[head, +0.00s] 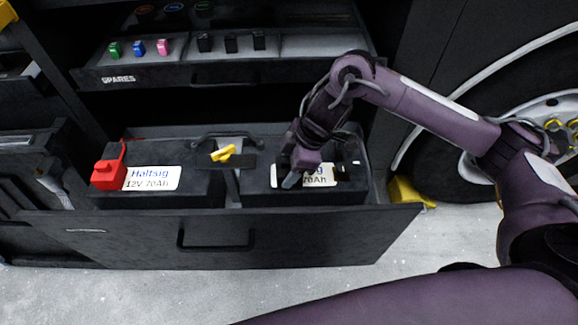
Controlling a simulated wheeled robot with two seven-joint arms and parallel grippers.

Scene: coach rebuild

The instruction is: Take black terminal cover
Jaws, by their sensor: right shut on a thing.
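My right gripper (294,174) reaches down from the right over the right-hand battery (258,182) in the open drawer. It is shut on a dark piece that looks like the black terminal cover (284,160); the jaws and the dark battery hide most of its shape. The gripper covers part of the white battery label (320,176). A small black block (347,171) shows at the right end of that label. My left gripper is not in view.
The left-hand battery (150,198) has a red cover (108,173). Above is a spares drawer (150,76) with several small coloured and black parts. The drawer front (130,238) borders clear floor. A wheel (540,120) stands at right.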

